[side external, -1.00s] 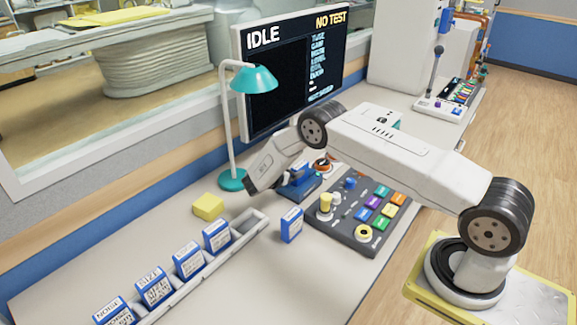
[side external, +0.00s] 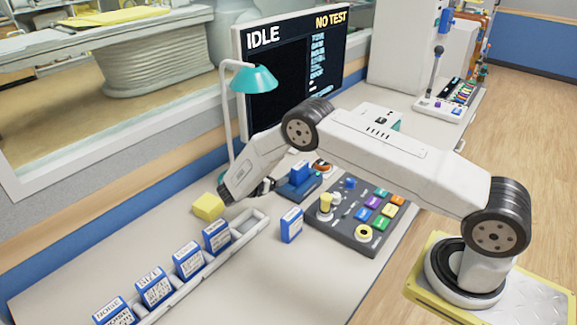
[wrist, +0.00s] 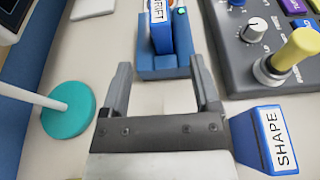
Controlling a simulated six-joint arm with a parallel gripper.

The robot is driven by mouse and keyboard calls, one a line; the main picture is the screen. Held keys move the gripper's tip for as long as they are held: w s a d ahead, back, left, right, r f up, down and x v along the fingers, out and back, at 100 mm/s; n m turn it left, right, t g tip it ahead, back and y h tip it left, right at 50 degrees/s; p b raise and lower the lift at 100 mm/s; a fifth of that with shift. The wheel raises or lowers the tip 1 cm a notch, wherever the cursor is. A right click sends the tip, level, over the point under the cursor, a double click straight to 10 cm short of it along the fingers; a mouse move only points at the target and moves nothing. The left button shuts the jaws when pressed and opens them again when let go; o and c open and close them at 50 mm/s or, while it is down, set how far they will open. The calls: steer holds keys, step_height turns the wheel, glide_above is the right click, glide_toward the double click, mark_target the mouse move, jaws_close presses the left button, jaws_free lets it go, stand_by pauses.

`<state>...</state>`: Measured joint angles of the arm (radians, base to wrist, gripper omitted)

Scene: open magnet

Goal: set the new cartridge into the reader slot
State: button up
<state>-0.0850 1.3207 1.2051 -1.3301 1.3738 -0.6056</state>
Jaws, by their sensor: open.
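A blue cartridge (side external: 300,172) with a white label stands upright in the blue reader (side external: 303,190). In the wrist view this cartridge (wrist: 160,30) shows label letters ending "RIFT", and it sits in the reader (wrist: 165,68) just beyond the fingertips. A second cartridge (side external: 291,225), blue and labelled SHAPE in the wrist view (wrist: 268,140), stands alone on the desk beside the control panel. My gripper (side external: 265,187) is open and empty, to the left of the reader. In the wrist view the fingers (wrist: 163,80) are spread, with bare desk between them.
A long white rack (side external: 250,226) holds several blue cartridges, with its far end empty. A yellow block (side external: 208,206) lies close to my wrist. A teal lamp (side external: 254,79), a control panel (side external: 352,235) with knobs, and a screen (side external: 290,75) reading IDLE, NO TEST stand around.

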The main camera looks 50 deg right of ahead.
stand_by(0.3)
steer(key=s+a+r+m+t+y, duration=0.1)
steer(key=s+a+r+m+y, duration=0.3)
steer(key=s, duration=0.4)
steer(key=s+a+r+m+y, duration=0.4)
steer(key=s+r+m+y, duration=0.1)
steer(key=s+m, duration=0.3)
steer(key=s+a+r+m+t+y, duration=0.1)
steer(key=s+a+r+m+y, duration=0.3)
steer(key=s, duration=0.5)
steer(key=shift+s+a+r+m+t+y, duration=0.2)
steer(key=shift+r+m+t+y, duration=0.15)
steer(key=shift+m+y, duration=0.5)
steer(key=shift+w, duration=0.1)
